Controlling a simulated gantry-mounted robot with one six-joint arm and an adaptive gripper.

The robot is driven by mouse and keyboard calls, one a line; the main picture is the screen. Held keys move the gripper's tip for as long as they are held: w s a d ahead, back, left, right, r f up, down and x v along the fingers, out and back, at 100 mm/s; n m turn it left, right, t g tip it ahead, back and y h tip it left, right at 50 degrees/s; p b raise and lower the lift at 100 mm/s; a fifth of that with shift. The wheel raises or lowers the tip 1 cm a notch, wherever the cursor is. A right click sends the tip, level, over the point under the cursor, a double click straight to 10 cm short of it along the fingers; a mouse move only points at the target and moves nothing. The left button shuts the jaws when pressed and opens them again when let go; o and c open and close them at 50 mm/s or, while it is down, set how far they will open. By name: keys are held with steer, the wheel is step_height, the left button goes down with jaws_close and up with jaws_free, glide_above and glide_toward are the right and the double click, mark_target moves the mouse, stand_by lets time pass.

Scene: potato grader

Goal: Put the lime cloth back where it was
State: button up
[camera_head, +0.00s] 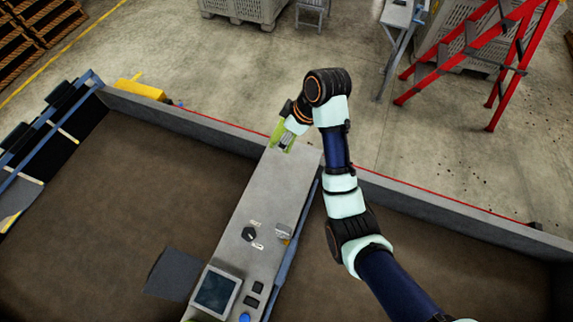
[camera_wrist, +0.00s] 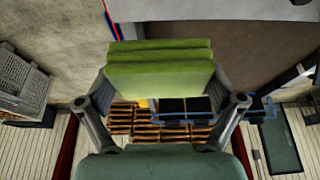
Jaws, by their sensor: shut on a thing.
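The lime cloth (camera_wrist: 160,80) is a folded green stack of layers held between the two fingers of my gripper (camera_wrist: 162,72) in the wrist view. In the head view, it shows as a small green patch (camera_head: 276,134) at my gripper (camera_head: 284,139), by the far end of the grey control console (camera_head: 230,215). My gripper is shut on it. I cannot tell whether the cloth touches the console top, and part of it is hidden by the gripper.
The console carries a screen (camera_head: 214,290), a black knob (camera_head: 248,234) and several buttons. Its far end is bare. A grey wall (camera_head: 190,122) with a red line runs behind it. Brown soil-coloured beds lie on both sides. A red stepladder (camera_head: 470,50) stands beyond.

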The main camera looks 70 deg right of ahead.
mark_target(282, 165)
step_height(282, 165, down, 17)
steer(key=shift+f+b, duration=0.1)
steer(key=shift+b, duration=0.2)
steer(key=shift+f, duration=0.1)
steer(key=o, duration=0.8)
steer(key=shift+c, duration=0.2)
steer(key=shift+s+r, duration=0.1)
steer(key=shift+r, duration=0.4)
steer(key=v, duration=1.1)
steer(key=shift+r, duration=0.2)
